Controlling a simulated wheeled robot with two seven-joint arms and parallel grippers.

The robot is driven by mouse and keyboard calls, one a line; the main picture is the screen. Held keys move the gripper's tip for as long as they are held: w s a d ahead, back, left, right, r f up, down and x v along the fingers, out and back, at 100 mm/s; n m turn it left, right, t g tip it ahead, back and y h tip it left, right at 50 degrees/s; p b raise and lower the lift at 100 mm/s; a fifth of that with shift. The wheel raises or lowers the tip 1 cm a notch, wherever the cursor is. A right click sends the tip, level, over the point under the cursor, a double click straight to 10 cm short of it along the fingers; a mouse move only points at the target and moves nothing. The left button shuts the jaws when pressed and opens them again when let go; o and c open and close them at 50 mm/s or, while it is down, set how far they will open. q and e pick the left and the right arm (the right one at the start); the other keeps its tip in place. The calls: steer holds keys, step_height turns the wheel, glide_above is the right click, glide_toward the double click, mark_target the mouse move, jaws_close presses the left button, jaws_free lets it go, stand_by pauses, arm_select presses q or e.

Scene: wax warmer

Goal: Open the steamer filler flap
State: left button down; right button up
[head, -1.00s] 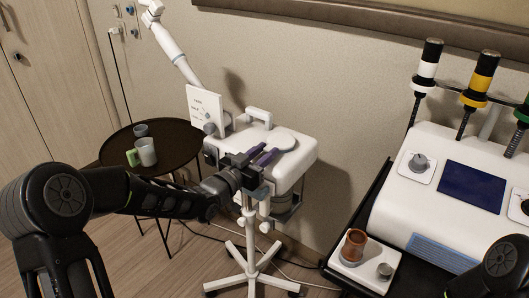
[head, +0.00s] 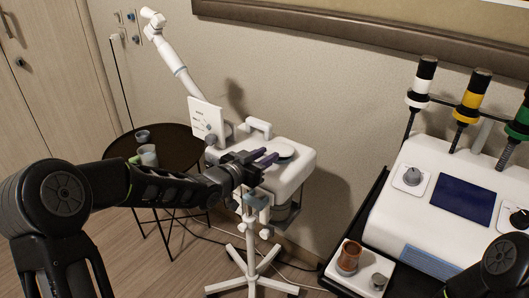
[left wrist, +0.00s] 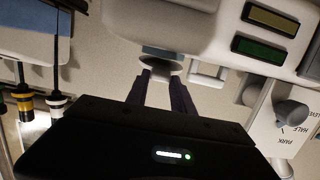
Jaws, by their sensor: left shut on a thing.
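The white steamer (head: 300,172) stands on a wheeled stand in the middle of the head view. Its round pale filler flap (head: 284,148) is on top, partly hidden by my fingers. My left gripper (head: 268,158) reaches over the steamer top from the left, with its purple fingers at the flap. In the left wrist view, the fingers (left wrist: 163,80) close on the flap's round rim (left wrist: 163,66), with a grey piece behind it. I cannot tell whether the flap is raised. My right gripper is not in view; only part of my right arm shows at lower right.
A white panel (head: 206,120) and jointed arm (head: 173,62) rise at the steamer's left back. A dark round table (head: 175,138) with cups (head: 148,153) stands behind my left arm. A white machine (head: 440,235) and a tray (head: 345,275) with a brown cup are at right.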

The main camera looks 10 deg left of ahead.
mark_target(273, 151)
arm_select(q)
steer(key=r+g+p, duration=0.1)
steer(key=p, duration=0.1)
steer(key=w+r+g+y+p, duration=0.1)
steer(key=r+p, duration=0.1)
steer(key=shift+d+r, duration=0.2)
steer(key=shift+w+d+r+p, duration=0.15)
steer(key=shift+w+r+p, duration=0.2)
steer(key=shift+r+p, duration=0.3)
steer(key=shift+w+d+r+p, duration=0.2)
steer(key=shift+w+r+p, duration=0.05)
steer(key=shift+w+r, duration=0.3)
steer(key=shift+w+d+r+p, duration=0.2)
steer(key=shift+w+r, duration=0.25)
steer(key=shift+w, duration=0.05)
steer(key=c, duration=1.5)
jaws_free()
steer(key=shift+c, duration=0.2)
steer(key=o, duration=0.5)
steer(key=shift+f, duration=0.15)
steer(key=shift+c, duration=0.2)
steer(key=shift+f, duration=0.1)
steer(key=shift+s, duration=0.15)
